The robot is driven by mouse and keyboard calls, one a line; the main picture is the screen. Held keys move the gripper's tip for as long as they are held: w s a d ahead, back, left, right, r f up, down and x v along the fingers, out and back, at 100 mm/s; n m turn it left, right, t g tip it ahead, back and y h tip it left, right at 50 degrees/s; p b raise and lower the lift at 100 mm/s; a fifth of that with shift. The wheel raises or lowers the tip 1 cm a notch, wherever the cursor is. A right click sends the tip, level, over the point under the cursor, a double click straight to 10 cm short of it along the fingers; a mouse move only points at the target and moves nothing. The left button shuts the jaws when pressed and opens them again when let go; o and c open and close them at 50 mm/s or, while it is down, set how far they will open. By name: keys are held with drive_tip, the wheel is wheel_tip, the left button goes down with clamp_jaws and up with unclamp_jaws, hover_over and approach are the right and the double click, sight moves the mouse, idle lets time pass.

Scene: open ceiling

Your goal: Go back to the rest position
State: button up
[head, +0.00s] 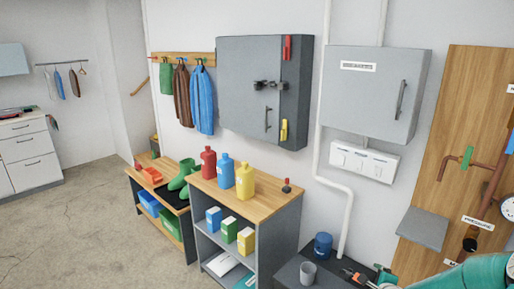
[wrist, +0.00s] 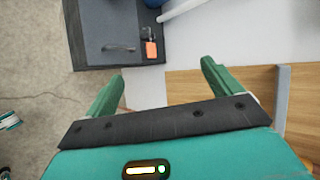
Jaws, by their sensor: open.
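My gripper (wrist: 162,70) shows in the wrist view with its two green fingers spread wide apart. Nothing is held between them. Behind the gap are the pale wall and the edge of a wooden panel (wrist: 225,84). In the head view, part of my teal arm is at the lower right corner, in front of the wooden panel (head: 446,110) with pipes and gauges. I cannot clearly make out the fingers there.
A dark low bench (head: 288,277) holds a grey cup (head: 308,272) and a blue container (head: 323,246). A shelf unit (head: 262,213) with several bottles stands left of it. Grey cabinets (head: 262,90) hang on the wall. The floor (head: 75,235) at left is clear.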

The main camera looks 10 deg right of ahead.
drive_tip(key=s+a+r+n+g, duration=0.2)
drive_tip(key=s+a+r+n, duration=0.1)
drive_tip(key=a+r+n, duration=0.5)
drive_tip(key=s+a+r+n+g, duration=0.2)
drive_tip(key=s+a+r+n, duration=0.25)
drive_tip(key=a+r, duration=0.45)
drive_tip(key=s+a+r+n+y, duration=0.1)
drive_tip(key=s+a+r+n, duration=0.4)
drive_tip(key=s, duration=0.3)
drive_tip(key=s+a+r+n+g+y, duration=0.1)
drive_tip(key=s+a+r+n, duration=0.4)
drive_tip(key=s, duration=0.4)
drive_tip(key=shift+s+a+r+n, duration=0.15)
drive_tip(key=shift+a+r+n, duration=0.2)
drive_tip(key=shift+a+n, duration=0.3)
